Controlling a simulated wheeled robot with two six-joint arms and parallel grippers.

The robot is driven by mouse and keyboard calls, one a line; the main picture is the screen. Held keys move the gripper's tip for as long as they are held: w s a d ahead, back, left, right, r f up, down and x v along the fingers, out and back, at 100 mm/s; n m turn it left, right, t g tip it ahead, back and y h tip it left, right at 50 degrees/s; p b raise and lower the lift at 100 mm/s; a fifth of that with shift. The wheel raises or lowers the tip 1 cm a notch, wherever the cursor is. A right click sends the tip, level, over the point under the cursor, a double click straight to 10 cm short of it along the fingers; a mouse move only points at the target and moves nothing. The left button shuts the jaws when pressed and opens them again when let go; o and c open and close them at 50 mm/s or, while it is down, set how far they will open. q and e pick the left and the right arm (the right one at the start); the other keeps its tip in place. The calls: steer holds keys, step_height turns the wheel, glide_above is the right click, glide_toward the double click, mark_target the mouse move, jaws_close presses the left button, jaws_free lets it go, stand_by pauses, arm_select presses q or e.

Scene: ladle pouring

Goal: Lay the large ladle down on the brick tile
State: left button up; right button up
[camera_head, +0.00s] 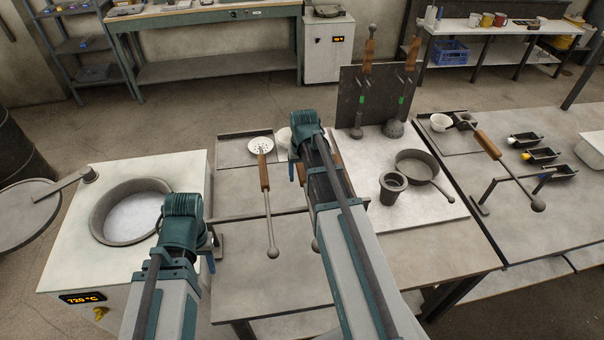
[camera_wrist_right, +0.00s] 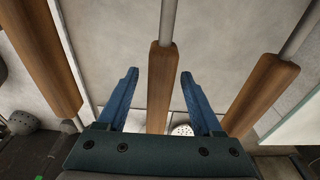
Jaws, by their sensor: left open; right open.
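My right gripper (camera_wrist_right: 160,73) is open, its blue fingers on either side of a wooden handle (camera_wrist_right: 158,95); contact cannot be told. Two long-handled ladles stand against a dark panel; the right one has the larger grey bowl (camera_head: 394,128). I cannot tell which the task calls large. A light square slab (camera_head: 440,208) may be the brick tile. My left gripper (camera_head: 211,254) is open beside the furnace, apart from the ladles.
The furnace (camera_head: 190,165) with a round crucible mouth (camera_head: 130,212) is at left. A dark cup (camera_head: 392,188) and a pan (camera_head: 417,166) stand on the slab. Another wooden-handled ladle (camera_head: 487,145) rests on the right table. The near middle tabletop (camera_head: 250,290) is clear.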

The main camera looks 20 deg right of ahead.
step_height(320, 180, up, 14)
steer(key=s+p, duration=0.1)
steer(key=p, duration=1.2)
steer(key=shift+s+a+f, duration=0.2)
steer(key=shift+s+f, duration=0.05)
steer(key=shift+s, duration=0.05)
step_height(320, 180, up, 7)
steer(key=p, duration=0.7)
steer(key=shift+a+f, duration=0.1)
steer(key=s+a+f+n+b, duration=0.2)
steer(key=s+a+f+b, duration=0.3)
steer(key=a, duration=0.2)
steer(key=s+a+f+n+g+b, duration=0.1)
steer(key=s+a+f+n+b, duration=0.1)
steer(key=s+a+f+b, duration=0.3)
steer(key=s+a+f+n+b, duration=0.2)
steer(key=s+a+f+b, duration=0.3)
steer(key=a, duration=0.6)
steer(key=shift+s+f+n+g+h, duration=0.2)
steer(key=shift+s+n+g+h, duration=0.15)
steer(key=shift+s, duration=0.5)
